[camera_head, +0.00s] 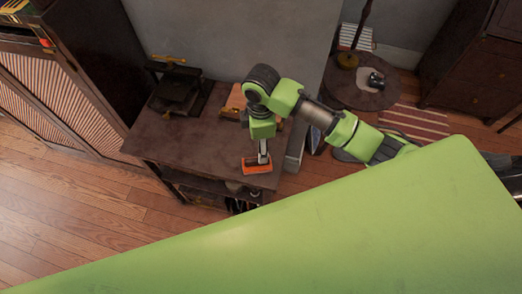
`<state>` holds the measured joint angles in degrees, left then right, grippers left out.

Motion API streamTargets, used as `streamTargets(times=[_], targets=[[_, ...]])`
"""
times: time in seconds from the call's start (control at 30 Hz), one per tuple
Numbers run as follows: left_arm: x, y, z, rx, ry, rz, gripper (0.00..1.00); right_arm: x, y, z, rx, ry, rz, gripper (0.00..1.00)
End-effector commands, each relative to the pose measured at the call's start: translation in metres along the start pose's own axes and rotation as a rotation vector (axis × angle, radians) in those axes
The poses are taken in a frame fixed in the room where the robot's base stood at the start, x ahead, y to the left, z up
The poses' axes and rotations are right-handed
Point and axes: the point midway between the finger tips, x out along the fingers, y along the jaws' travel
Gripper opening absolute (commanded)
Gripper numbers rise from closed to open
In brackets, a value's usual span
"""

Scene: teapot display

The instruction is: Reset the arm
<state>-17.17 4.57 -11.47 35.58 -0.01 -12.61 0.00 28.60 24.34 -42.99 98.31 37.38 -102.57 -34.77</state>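My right arm (318,115) comes in from the right and bends down over the dark wooden table. Its gripper end (262,152) points down near the table's front right edge. An orange block-like shape (257,165) shows right at the gripper's tip. I cannot tell whether it is part of the gripper or a separate thing, and the fingers are too small to read. My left gripper is not in view.
The dark table (195,145) bears a black press-like device (178,92) and a brown wooden item (235,102). A round side table (345,95) holds a small dark object (376,81). A striped-front cabinet (62,95) stands left. Wooden floor lies open at lower left.

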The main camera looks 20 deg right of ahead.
Motion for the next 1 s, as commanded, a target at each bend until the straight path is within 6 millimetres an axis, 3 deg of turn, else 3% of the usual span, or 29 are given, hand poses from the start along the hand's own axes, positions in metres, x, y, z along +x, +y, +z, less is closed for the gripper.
streamTargets(times=[0.17,0.73,0.87,1.0], targets=[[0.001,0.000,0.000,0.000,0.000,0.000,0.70,-0.009,0.000,0.001,0.001,-0.001,0.001,0.54],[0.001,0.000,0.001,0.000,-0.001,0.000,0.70,-0.008,-0.003,-0.001,0.006,0.005,0.000,0.54],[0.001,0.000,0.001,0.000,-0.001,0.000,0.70,0.000,-0.023,-0.013,0.058,0.054,0.005,0.54],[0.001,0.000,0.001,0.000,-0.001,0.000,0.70,0.009,-0.060,-0.028,0.220,0.158,0.024,0.54]])
